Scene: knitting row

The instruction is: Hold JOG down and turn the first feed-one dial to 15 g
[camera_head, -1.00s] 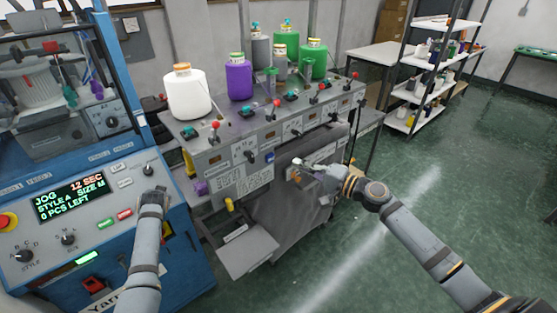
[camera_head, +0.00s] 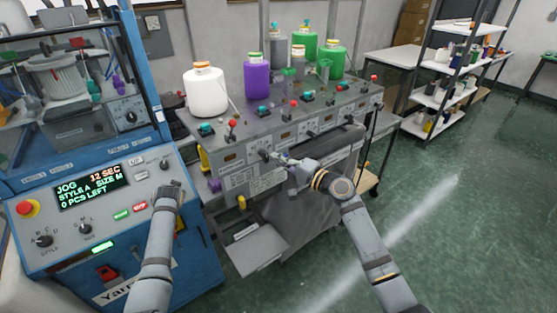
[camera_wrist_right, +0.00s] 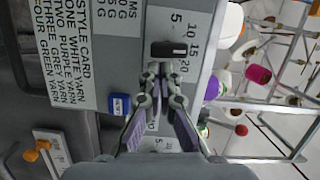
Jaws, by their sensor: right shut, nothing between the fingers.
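The control panel display (camera_head: 91,187) reads JOG, 12 SEC, STYLE A, SIZE M, 0 PCS LEFT. My left gripper (camera_head: 170,186) is at the right side of that panel; its fingertips and whatever they touch are hidden. The first feed dial (camera_wrist_right: 169,49) is a black bar knob on the grey feed unit, beside a scale marked 5, 10, 15, 20. Its white-marked end faces the numbers, but I cannot tell the exact reading. My right gripper (camera_wrist_right: 160,76) is shut and empty, its tips just below the dial in the wrist view and apart from it.
A blue button (camera_wrist_right: 120,104) is left of my right fingers in the wrist view. White (camera_head: 205,92) and purple (camera_head: 257,77) yarn cones stand on the feed unit. Red-topped levers line its top. A flat tray (camera_head: 257,249) juts out below.

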